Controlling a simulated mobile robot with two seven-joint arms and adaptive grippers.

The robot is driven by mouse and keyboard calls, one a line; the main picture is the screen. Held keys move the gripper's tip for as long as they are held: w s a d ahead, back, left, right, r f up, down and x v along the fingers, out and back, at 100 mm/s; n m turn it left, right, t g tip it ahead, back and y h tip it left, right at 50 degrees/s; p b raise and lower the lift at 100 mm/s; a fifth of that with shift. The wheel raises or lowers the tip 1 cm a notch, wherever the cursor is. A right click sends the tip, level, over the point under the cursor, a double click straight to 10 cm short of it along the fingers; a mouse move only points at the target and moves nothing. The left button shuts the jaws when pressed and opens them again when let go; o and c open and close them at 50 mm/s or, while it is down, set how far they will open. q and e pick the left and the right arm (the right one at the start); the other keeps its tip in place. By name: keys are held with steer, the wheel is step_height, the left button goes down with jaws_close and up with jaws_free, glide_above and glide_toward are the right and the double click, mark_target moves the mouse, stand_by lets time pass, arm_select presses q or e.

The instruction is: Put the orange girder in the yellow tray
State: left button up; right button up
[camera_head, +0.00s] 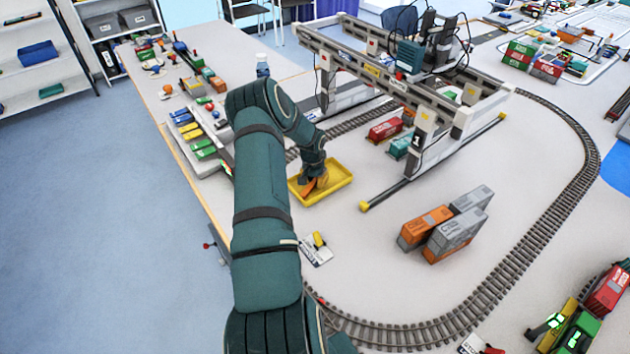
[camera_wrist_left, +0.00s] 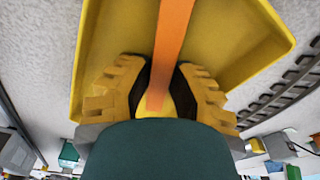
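The yellow tray (camera_head: 338,180) lies on the table inside the curve of the railway track. It also fills much of the left wrist view (camera_wrist_left: 235,50). My left gripper (camera_head: 316,180) points down over the tray's left part. In the wrist view its two ridged yellow fingers (camera_wrist_left: 163,88) are closed on the orange girder (camera_wrist_left: 172,35), one on each side. The girder shows in the head view as a small orange piece (camera_head: 309,187) at the fingertips, within the tray's outline. Whether it touches the tray floor I cannot tell. My right gripper is not in view.
A grey gantry crane (camera_head: 400,85) stands just behind and right of the tray. Orange and grey containers (camera_head: 445,225) stand to the right. A small card with a yellow piece (camera_head: 318,248) lies in front. Several coloured blocks (camera_head: 195,130) are at left.

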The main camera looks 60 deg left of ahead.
mark_target(313, 183)
arm_select(q)
steer(key=shift+o, duration=0.8)
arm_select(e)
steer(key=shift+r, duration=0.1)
arm_select(q)
steer(key=shift+r, duration=0.3)
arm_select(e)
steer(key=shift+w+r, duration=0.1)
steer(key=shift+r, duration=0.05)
arm_select(q)
step_height(313, 183, up, 12)
steer(key=s+p, duration=0.1)
steer(key=shift+s+d+f, duration=0.15)
steer(key=shift+d+f, duration=0.05)
steer(key=shift+d, duration=0.15)
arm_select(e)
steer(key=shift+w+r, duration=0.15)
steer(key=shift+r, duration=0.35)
